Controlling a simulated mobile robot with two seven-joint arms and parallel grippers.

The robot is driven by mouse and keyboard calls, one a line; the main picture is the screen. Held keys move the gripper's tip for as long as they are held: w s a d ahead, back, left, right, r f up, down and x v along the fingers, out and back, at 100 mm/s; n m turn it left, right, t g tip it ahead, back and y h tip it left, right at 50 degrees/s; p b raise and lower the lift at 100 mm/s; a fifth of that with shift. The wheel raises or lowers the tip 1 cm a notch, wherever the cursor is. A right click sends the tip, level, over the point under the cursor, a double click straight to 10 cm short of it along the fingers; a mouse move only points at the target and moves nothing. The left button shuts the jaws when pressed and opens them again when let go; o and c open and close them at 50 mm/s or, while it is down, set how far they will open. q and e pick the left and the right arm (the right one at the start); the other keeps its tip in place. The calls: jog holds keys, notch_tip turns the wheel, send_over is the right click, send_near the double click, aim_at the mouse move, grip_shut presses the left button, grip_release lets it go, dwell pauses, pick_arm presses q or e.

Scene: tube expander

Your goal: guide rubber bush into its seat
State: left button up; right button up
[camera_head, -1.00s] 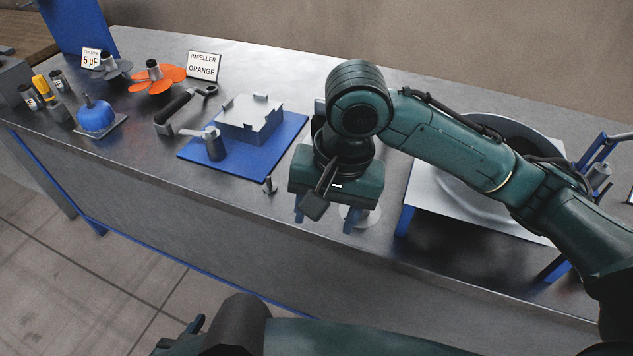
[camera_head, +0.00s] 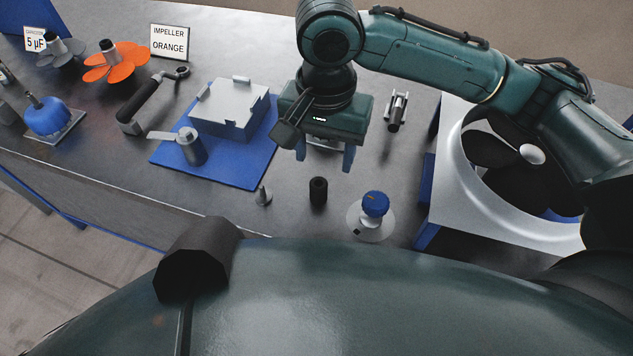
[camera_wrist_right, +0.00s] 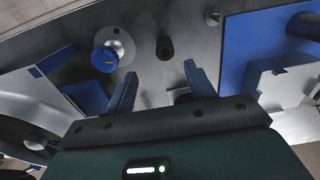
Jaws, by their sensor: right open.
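A black hollow cylinder, seemingly the rubber bush (camera_head: 318,190), stands upright on the bench. It also shows in the right wrist view (camera_wrist_right: 165,47), just beyond the fingertips. My right gripper (camera_head: 325,153) points down behind the bush, open and empty; both fingers show in the right wrist view (camera_wrist_right: 162,71). I cannot tell for certain which part is the seat. A grey cylinder with a flat arm (camera_head: 191,147) stands on the blue mat (camera_head: 235,177), in front of a grey block (camera_head: 237,101). My left gripper is out of view.
A small grey cone (camera_head: 263,196) stands left of the bush; a blue knob on a pale disc (camera_head: 375,205) stands right. A dual-barrelled tool (camera_head: 397,110) lies behind. A fan housing (camera_head: 448,190) fills the right. A black-handled tool (camera_head: 143,106) lies left of the mat.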

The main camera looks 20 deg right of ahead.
send_over(319, 185)
jog(key=s, duration=0.1)
notch_tip(319, 185, down, 4)
jog(key=shift+s+d+f, duration=0.1)
jog(key=shift+d, duration=0.05)
jog(key=shift+w+a+f+b, duration=0.15)
jog(key=shift+f+b, duration=0.15)
jog(key=shift+f, duration=1.05)
jog(key=shift+w+a+f+b, duration=0.1)
jog(key=shift+f+b, duration=0.15)
jog(key=shift+f, duration=1.1)
jog(key=c, duration=1)
